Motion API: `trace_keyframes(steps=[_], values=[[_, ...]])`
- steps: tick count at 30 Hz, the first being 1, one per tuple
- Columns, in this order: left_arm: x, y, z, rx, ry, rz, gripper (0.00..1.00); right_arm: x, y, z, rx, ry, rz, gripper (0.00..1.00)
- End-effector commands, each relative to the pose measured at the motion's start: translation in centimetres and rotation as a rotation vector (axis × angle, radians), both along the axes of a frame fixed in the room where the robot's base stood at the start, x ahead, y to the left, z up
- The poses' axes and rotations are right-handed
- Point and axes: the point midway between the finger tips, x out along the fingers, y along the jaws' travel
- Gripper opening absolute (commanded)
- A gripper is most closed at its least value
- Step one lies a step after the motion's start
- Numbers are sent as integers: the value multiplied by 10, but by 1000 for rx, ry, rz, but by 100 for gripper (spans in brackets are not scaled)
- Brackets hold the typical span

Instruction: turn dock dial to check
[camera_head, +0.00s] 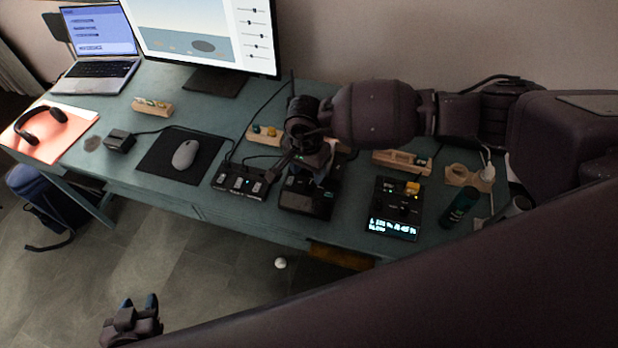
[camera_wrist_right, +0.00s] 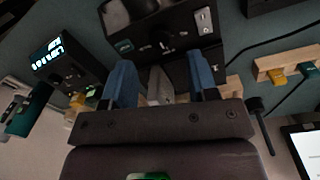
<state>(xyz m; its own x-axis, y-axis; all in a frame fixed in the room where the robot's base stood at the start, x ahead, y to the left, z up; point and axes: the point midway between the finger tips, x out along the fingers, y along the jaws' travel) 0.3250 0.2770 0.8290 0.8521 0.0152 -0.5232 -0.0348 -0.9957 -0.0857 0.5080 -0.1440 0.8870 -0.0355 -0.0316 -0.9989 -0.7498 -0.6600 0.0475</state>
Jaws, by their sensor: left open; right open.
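A black box (camera_head: 306,204), which looks like the dock, sits on the desk under my right gripper. In the right wrist view the box (camera_wrist_right: 190,28) shows a small round dial and a light switch plate on its face. I cannot read the dial's setting. My right gripper (camera_wrist_right: 161,70) is open, its blue fingers apart and pointing at the box's near side by the dial; contact cannot be told. In the head view my right gripper (camera_head: 318,170) partly hides the box. My left gripper (camera_head: 138,305) is open and empty, low at the left, away from the desk.
A black device with a lit display (camera_head: 393,210) stands to the right, with a dark green cylinder (camera_head: 460,206) beyond it. A switch box (camera_head: 242,181) and a mouse (camera_head: 186,154) are to the left. Wooden blocks (camera_head: 402,161) and cables lie behind.

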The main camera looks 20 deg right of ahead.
Motion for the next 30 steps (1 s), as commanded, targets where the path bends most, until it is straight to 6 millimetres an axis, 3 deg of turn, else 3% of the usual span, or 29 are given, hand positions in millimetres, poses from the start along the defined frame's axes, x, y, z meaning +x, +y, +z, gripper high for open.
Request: trace_keyframes(steps=[6, 13, 22, 26, 30], values=[[2, 0, -2, 0, -3, -2, 43, 2, 0, 37, -1, -1, 0, 53], [4, -1, -1, 0, -7, -3, 43, 2, 1, 56, -2, 1, -2, 53], [5, -1, -1, 0, -8, -3, 43, 2, 1, 58, -1, 1, -1, 53], [4, -1, -4, 0, -8, -3, 43, 1, 0, 53, -1, 4, -3, 38], [2, -1, -22, -1, -1, -3, 43, 10, -25, 36, -14, 1, -53, 38]])
